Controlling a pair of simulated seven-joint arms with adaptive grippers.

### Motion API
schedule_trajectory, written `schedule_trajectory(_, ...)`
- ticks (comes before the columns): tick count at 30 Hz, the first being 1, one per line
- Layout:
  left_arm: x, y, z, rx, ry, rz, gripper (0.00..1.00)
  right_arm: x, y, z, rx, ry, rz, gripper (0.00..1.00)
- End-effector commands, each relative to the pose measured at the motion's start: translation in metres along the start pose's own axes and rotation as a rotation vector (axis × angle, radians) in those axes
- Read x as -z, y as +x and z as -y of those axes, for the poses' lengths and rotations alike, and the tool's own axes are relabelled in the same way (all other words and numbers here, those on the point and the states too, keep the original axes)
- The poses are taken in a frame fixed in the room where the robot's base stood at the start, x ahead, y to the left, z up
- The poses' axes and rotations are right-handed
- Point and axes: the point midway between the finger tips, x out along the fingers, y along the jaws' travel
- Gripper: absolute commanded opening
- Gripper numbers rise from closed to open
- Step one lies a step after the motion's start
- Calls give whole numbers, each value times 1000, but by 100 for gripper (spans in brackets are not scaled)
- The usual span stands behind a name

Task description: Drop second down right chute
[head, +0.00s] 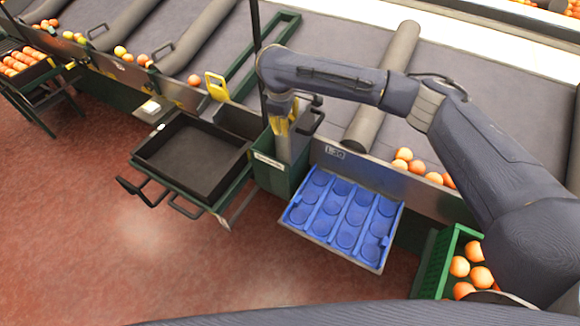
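My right arm comes in from the right, and its gripper (284,140) points down at the mouth of a narrow green chute box (268,178) with a pale label on its front. The fingertips are partly hidden by the box and the arm, so I cannot tell whether they are open or shut. I see no orange at the gripper. Several oranges (403,155) lie along the edge of the grey sorting table at the right. My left gripper is not in view.
A blue moulded tray (330,241) with round hollows sits empty right of the chute box. An empty black tray (158,183) stands on a green frame to its left. A green crate (435,262) with oranges is at lower right. A thin dark post rises behind the chute.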

Motion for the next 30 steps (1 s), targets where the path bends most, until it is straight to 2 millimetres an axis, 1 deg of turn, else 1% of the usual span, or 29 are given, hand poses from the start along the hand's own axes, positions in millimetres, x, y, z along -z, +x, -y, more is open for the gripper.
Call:
schedule_trajectory(6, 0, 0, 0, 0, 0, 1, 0, 0, 11, 3, 1, 2, -1, 13)
schedule_trajectory(18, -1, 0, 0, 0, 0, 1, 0, 0, 13, 3, -1, 2, 0, 13)
schedule_trajectory(19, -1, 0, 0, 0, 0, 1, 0, 0, 13, 3, -1, 2, 0, 49)
schedule_trajectory(24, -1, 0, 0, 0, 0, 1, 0, 0, 13, 3, 0, 1, 0, 69)
schedule_trajectory(25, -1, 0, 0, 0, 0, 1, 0, 0, 13, 3, 0, 1, 0, 71)
schedule_trajectory(30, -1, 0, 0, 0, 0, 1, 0, 0, 14, 3, 0, 1, 0, 71)
